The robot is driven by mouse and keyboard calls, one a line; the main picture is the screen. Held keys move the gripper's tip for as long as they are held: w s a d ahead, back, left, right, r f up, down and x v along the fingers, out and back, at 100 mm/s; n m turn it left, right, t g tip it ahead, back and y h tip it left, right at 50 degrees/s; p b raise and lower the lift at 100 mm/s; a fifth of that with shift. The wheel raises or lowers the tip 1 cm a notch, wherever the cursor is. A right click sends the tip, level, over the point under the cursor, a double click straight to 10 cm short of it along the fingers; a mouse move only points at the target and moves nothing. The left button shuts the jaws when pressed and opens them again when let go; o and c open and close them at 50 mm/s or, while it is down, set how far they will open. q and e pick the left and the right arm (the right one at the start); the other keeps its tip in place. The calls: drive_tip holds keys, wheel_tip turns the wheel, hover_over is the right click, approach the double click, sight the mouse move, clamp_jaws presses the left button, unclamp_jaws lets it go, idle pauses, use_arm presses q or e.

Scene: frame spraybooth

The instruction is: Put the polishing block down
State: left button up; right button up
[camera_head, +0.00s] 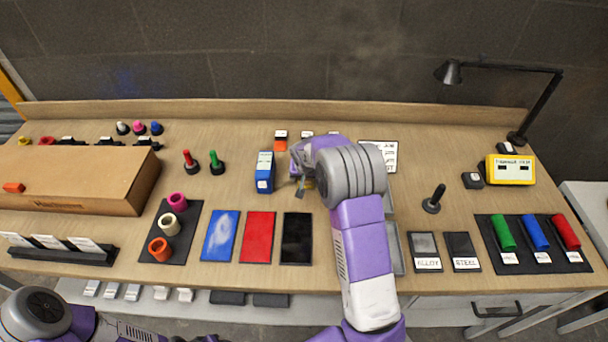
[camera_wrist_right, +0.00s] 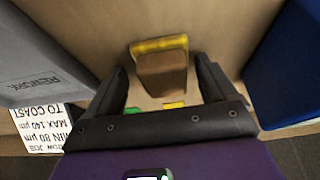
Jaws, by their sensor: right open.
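The polishing block, as far as I can tell, is the small brown piece with a yellow edge (camera_wrist_right: 161,72) in the right wrist view. It sits between the two fingers of my right gripper (camera_wrist_right: 160,85), with a visible gap on each side. The jaws are open. I cannot tell whether the block rests fully on the bench. My left gripper is out of frame.
A blue box (camera_head: 264,172) stands just left of the right gripper; a grey lettered body (camera_wrist_right: 45,60) is on its other side in the wrist view. Blue (camera_head: 221,236), red (camera_head: 258,237) and black (camera_head: 297,238) panels lie in front. A black upright handle (camera_head: 434,199) stands right.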

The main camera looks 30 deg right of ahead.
drive_tip(key=p+v, duration=0.1)
drive_tip(key=v, duration=1.1)
drive_tip(key=shift+w+a+r+p, duration=0.15)
drive_tip(key=shift+p, duration=0.2)
